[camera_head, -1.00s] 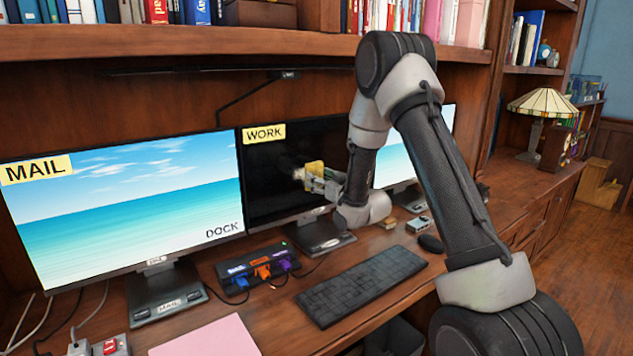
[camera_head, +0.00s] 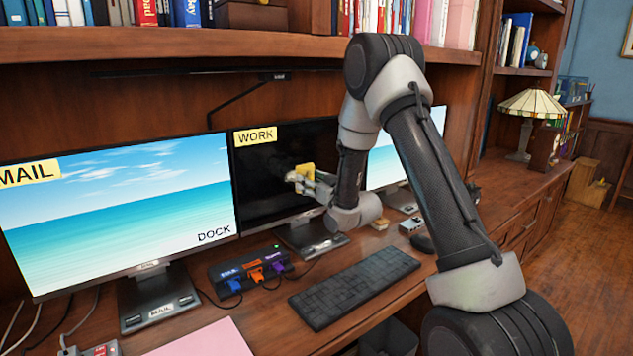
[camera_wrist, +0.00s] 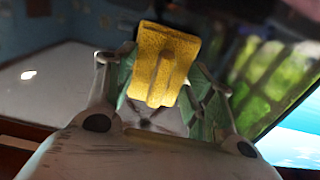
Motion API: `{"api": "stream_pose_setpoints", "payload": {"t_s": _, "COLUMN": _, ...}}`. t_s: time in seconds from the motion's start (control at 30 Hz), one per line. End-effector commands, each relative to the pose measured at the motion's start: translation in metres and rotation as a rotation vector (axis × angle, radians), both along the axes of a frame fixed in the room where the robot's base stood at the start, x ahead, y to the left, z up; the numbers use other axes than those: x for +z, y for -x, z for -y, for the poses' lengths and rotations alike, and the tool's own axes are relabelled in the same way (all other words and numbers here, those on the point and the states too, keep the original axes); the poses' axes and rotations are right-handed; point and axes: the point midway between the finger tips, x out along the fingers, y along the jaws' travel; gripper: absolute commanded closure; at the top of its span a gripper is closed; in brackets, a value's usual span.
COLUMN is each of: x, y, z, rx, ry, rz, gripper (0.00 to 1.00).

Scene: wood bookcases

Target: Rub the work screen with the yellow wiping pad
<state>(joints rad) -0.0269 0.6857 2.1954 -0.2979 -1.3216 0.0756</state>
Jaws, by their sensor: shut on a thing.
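The work screen (camera_head: 262,195) is the dark middle monitor with a yellow WORK label at its top left. My gripper (camera_head: 313,185) is in front of its right half, shut on the yellow wiping pad (camera_head: 305,171). In the wrist view the pad (camera_wrist: 165,65) is upright between the fingers, a raised ridge on its face towards me. A pale patch, smudge or reflection, shows beside the pad in the head view. I cannot tell whether the pad touches the glass.
The MAIL monitor (camera_head: 120,215) stands left and another lit monitor (camera_head: 392,160) right, partly behind my arm. A dock with coloured plugs (camera_head: 250,271), a keyboard (camera_head: 353,287) and a pink sheet (camera_head: 203,339) lie on the desk. A book shelf (camera_head: 130,40) overhangs the screens.

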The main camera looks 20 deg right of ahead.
Motion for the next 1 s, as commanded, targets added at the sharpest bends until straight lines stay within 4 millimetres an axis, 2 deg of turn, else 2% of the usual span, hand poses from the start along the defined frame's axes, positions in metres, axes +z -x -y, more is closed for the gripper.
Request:
{"api": "stream_pose_setpoints", "payload": {"t_s": 0.17, "x": 0.0, "y": 0.002, "z": -0.007, "rx": 0.002, "ry": 0.0, "rz": 0.001, "gripper": 0.66}}
{"api": "stream_pose_setpoints", "payload": {"t_s": 0.5, "x": 0.0, "y": 0.012, "z": -0.033, "rx": 0.001, "ry": 0.001, "rz": 0.0, "gripper": 0.66}}
{"api": "stream_pose_setpoints", "payload": {"t_s": 0.73, "x": 0.0, "y": 0.015, "z": -0.041, "rx": 0.0, "ry": 0.0, "rz": 0.0, "gripper": 0.66}}
{"api": "stream_pose_setpoints", "payload": {"t_s": 1.0, "x": 0.0, "y": 0.02, "z": -0.065, "rx": 0.001, "ry": 0.0, "rz": 0.0, "gripper": 0.66}}
